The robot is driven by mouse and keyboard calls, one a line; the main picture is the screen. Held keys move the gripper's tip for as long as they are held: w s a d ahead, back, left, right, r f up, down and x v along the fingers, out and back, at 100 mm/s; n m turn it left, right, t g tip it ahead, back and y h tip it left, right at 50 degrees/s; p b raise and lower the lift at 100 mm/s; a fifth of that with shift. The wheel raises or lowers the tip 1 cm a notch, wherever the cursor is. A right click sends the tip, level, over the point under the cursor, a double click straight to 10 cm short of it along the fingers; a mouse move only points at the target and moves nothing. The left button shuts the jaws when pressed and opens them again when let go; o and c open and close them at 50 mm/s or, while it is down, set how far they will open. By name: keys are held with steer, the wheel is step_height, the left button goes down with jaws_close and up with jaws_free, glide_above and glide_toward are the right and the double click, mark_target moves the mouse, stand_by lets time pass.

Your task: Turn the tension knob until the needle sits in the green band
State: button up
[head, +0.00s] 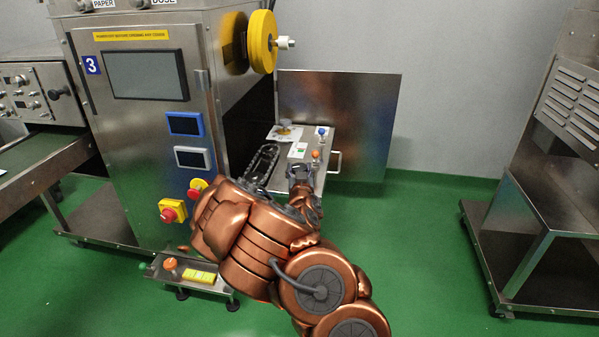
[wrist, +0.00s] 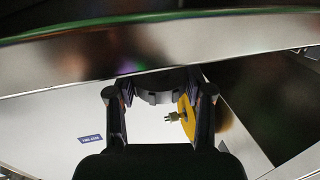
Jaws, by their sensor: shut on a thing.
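In the head view, my gripper (head: 300,170) is at the near end of the metal drawer-like panel beside the machine. In the wrist view, the two fingers of my gripper (wrist: 159,98) stand on either side of a round grey ribbed part, which looks like the tension knob (wrist: 158,84), and are shut on it. The knob is hidden behind my gripper in the head view. Just beyond my gripper is a small white gauge plate (head: 298,150) with red and green marks. The needle is too small to make out.
An orange-topped knob (head: 316,155) and a blue-topped knob (head: 321,132) stand on the panel close to my gripper. The steel machine (head: 150,130) with a yellow reel (head: 262,42) rises at the left. Green floor is open at the right, before a steel stand (head: 530,220).

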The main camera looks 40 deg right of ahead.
steer(key=shift+f+h+b, duration=0.15)
steer(key=shift+h+b, duration=0.15)
steer(key=shift+b, duration=0.05)
steer(key=shift+w+a+m+g+h+b, duration=0.1)
steer(key=shift+w+m+g+h+b, duration=0.05)
steer(key=shift+m+g+h+b, duration=0.8)
steer(key=m+g+h, duration=0.1)
steer(key=m+g, duration=0.1)
steer(key=shift+g, duration=0.35)
steer(key=shift+r+m+g+h+p, duration=0.4)
steer(key=shift+g+p, duration=0.3)
steer(key=shift+p, duration=0.4)
steer(key=m+g+h+p, duration=0.1)
steer(key=m+g+p, duration=0.1)
steer(key=g+p, duration=0.2)
steer(key=shift+m+p, duration=0.35)
steer(key=shift+p, duration=0.7)
steer(key=m+g+p, duration=0.1)
steer(key=g+p, duration=0.1)
steer(key=p, duration=0.2)
steer(key=shift+m+g+h, duration=0.35)
steer(key=shift+m+g, duration=0.05)
steer(key=shift+m+g+p, duration=0.6)
steer(key=shift+g+p, duration=0.3)
steer(key=shift+p, duration=0.3)
steer(key=shift+f+m+g+p, duration=0.25)
steer(key=shift+m+g+p, duration=0.35)
steer(key=shift+g+p, duration=0.35)
